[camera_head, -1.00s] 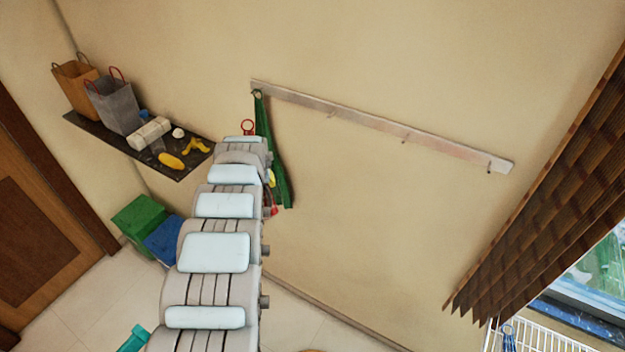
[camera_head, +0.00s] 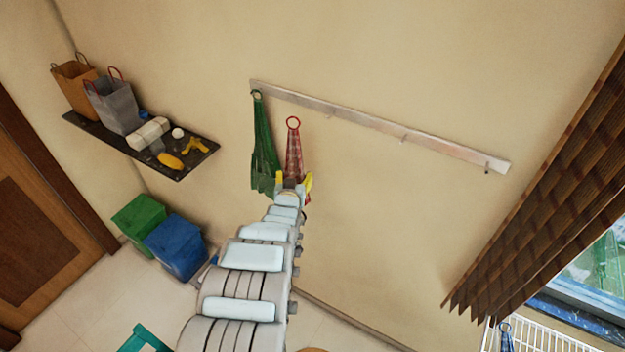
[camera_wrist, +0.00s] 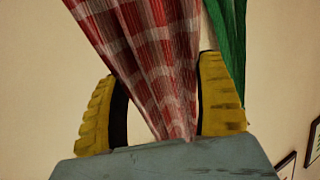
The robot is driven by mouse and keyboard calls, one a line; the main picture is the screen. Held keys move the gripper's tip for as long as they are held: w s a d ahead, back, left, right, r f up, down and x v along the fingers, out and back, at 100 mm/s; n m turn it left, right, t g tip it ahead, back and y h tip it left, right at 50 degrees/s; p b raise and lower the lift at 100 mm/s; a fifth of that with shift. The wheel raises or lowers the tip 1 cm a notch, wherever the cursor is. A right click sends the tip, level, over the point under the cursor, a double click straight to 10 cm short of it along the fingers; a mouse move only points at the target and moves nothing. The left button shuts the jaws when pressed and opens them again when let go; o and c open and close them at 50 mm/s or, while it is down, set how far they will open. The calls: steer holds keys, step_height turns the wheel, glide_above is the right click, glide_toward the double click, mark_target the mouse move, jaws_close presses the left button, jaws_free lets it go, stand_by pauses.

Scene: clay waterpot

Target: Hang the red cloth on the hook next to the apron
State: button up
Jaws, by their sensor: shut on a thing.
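The red checked cloth (camera_head: 293,150) hangs upright with its red ring at the top, in front of the wall just right of the green apron (camera_head: 263,150). My gripper (camera_head: 294,182) is shut on the cloth's lower part. In the wrist view the cloth (camera_wrist: 150,50) rises from between the yellow fingers of my gripper (camera_wrist: 157,105), and the apron (camera_wrist: 230,40) is behind on the right. The apron hangs from the leftmost hook of the rail (camera_head: 370,122). The cloth's ring is a little below the rail, left of the second hook (camera_head: 330,114), apart from it in the picture.
A dark shelf (camera_head: 190,168) with bags and small items is on the left. Green (camera_head: 138,218) and blue (camera_head: 177,247) bins stand below it. A brown blind (camera_head: 560,170) hangs at right. The wall right of the cloth is clear.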

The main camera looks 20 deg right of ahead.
mark_target(330, 157)
steer(key=s+d+r+m+t+h, duration=0.1)
steer(key=s+d+h, duration=0.2)
steer(key=s+d, duration=0.15)
steer(key=shift+w+d+f+b, duration=0.15)
steer(key=shift+w+d+b, duration=1.25)
steer(key=shift+w+d, duration=0.1)
steer(key=shift+w+d+f+b, duration=0.15)
steer(key=shift+w+d+b, duration=1.25)
steer(key=shift+d, duration=0.1)
steer(key=shift+w+d+f+b, duration=0.2)
steer(key=shift+w+d+b, duration=0.25)
steer(key=shift+b, duration=0.6)
steer(key=shift+w+d+f+b, duration=0.2)
steer(key=shift+d+f+b, duration=0.1)
steer(key=shift+b, duration=0.5)
steer(key=o, duration=1.2)
steer(key=shift+s+r, duration=0.1)
